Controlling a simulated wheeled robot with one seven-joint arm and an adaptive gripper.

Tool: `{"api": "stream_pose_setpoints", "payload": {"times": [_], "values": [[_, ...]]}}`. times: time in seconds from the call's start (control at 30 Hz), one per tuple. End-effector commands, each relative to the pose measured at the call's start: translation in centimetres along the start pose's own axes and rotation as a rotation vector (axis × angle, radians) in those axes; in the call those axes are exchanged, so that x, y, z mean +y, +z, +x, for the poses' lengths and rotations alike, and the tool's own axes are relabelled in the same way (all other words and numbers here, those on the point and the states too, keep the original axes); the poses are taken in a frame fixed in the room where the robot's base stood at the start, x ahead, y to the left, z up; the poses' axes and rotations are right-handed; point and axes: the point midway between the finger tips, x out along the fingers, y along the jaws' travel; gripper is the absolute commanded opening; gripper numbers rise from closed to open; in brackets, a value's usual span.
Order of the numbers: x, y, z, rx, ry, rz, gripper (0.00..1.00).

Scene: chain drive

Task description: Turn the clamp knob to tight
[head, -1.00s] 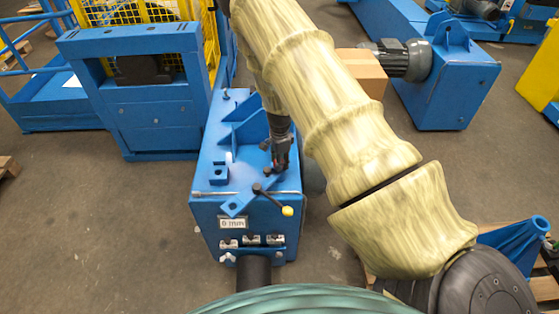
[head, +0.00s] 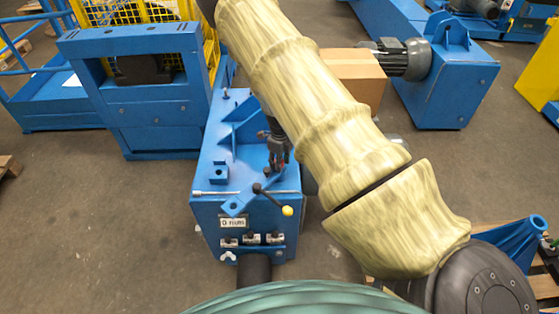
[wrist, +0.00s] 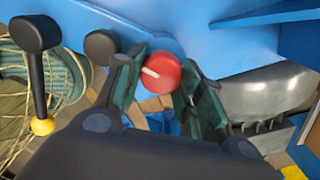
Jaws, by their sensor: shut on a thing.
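The clamp knob (wrist: 158,76) is a round red knob with a white pointer line, seen from above in the wrist view. In the wrist view, my gripper (wrist: 166,82) has one finger on each side of the knob and is shut on it. In the head view, my gripper (head: 279,158) points down at the top of the blue machine housing (head: 210,165), with a bit of red showing at its fingertips. The pointer line slants up and to the left in the wrist view. No tight mark is readable.
A black lever with a yellow ball end (head: 288,211) stands at the housing's front edge, close to my gripper. A cardboard box (head: 352,78) and grey motor (head: 405,60) are behind my arm.

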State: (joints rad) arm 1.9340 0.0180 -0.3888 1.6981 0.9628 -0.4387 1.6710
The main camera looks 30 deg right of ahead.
Motion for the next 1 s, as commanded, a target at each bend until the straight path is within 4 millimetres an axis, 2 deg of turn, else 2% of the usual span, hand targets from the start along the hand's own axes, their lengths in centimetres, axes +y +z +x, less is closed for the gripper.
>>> {"api": "stream_pose_setpoints", "payload": {"times": [0.2,0.5,1.0], "values": [[-0.11,0.15,-0.26,-0.003,-0.004,0.18,0.14],[-0.07,0.18,-0.23,-0.004,-0.004,0.35,0.14],[-0.06,0.23,-0.2,-0.004,-0.004,0.422,0.14]]}}
